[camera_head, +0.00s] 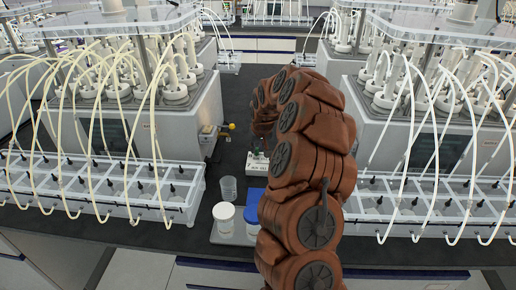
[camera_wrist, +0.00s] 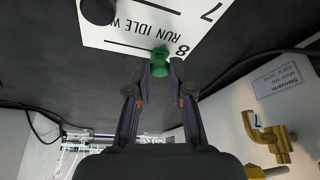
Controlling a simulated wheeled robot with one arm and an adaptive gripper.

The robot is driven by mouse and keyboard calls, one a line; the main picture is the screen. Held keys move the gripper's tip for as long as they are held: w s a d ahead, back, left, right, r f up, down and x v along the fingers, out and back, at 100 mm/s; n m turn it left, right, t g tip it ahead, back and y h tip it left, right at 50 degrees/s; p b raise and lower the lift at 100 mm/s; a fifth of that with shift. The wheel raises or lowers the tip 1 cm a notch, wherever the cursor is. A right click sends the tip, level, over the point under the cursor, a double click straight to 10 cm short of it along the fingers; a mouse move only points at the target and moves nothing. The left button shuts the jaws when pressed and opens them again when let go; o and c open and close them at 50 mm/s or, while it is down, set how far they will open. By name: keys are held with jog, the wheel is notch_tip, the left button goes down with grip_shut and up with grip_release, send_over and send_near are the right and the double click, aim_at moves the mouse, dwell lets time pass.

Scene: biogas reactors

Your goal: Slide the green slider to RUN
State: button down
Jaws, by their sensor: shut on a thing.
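The green slider (camera_wrist: 160,56) shows in the wrist view at the lower edge of a white panel (camera_wrist: 135,28). The panel reads RUN, IDLE and a cut-off W upside down, with the digits 7 and 8.
A black knob (camera_wrist: 100,10) is on the panel. A yellow valve (camera_wrist: 268,138) is at the right; it also shows in the head view (camera_head: 229,127). A white-lidded jar (camera_head: 224,212), blue-lidded jar (camera_head: 253,197) and clear beaker (camera_head: 228,189) stand in front. Tubed reactors flank both sides.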

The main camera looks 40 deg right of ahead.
jog(key=c, duration=1)
grip_release()
jog(key=shift+w+a, duration=0.1)
jog(key=shift+w, duration=0.05)
jog(key=v, duration=1.2)
